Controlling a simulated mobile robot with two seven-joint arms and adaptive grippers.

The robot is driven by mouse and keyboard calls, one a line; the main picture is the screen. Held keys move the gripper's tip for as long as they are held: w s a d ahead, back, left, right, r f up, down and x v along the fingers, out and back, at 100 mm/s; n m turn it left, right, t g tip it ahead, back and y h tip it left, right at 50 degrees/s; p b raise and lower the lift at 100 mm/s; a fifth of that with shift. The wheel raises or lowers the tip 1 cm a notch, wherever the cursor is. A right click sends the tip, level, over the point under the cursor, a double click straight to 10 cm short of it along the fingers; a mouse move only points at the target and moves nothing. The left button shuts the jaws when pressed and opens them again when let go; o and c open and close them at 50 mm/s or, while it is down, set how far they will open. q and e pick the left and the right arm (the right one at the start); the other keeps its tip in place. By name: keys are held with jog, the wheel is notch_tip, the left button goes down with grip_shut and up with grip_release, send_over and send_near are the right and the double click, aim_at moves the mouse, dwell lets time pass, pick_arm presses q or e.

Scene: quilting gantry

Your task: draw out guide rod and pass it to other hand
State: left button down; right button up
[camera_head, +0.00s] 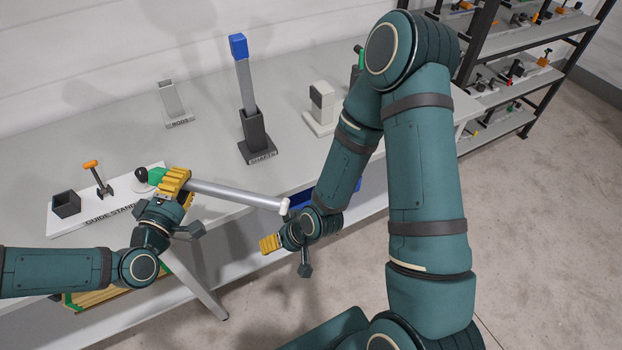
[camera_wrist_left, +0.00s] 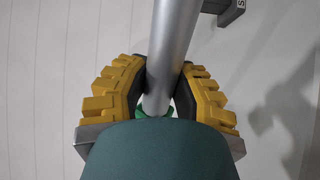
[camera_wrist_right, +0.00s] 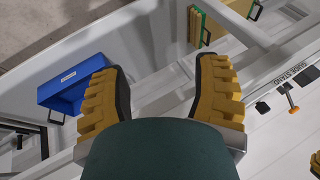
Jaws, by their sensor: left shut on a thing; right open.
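The guide rod (camera_head: 235,194) is a long silver bar with a green end and a pale tip. My left gripper (camera_head: 175,184) is shut on it near the green end. The rod is clear of any holder and points right, sloping slightly down in the head view. In the left wrist view the rod (camera_wrist_left: 173,50) runs between the yellow fingers (camera_wrist_left: 158,95). My right gripper (camera_head: 270,243) is below the rod's pale tip, apart from it. In the right wrist view its fingers (camera_wrist_right: 160,95) are spread with nothing between them.
The white guide stand (camera_head: 75,222) carries a dark box (camera_head: 66,204) and an orange-handled clamp (camera_head: 98,178). A grey rods holder (camera_head: 172,104) and a dark shaft holder (camera_head: 254,140) with a blue-topped bar stand behind. A blue bin (camera_wrist_right: 75,87) lies below the table edge.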

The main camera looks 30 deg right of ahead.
jog(key=w+d+r+n+t+y, duration=0.1)
jog(key=w+d+r+n+t, duration=0.2)
jog(key=r, duration=0.4)
jog(key=w+d+r+t+y, duration=0.2)
jog(key=w+d+r, duration=0.15)
jog(key=r, duration=0.45)
jog(key=n+g+y, duration=0.2)
jog(key=n+y, duration=0.3)
jog(key=n, duration=0.1)
send_near(260, 195)
jog(key=x, duration=1)
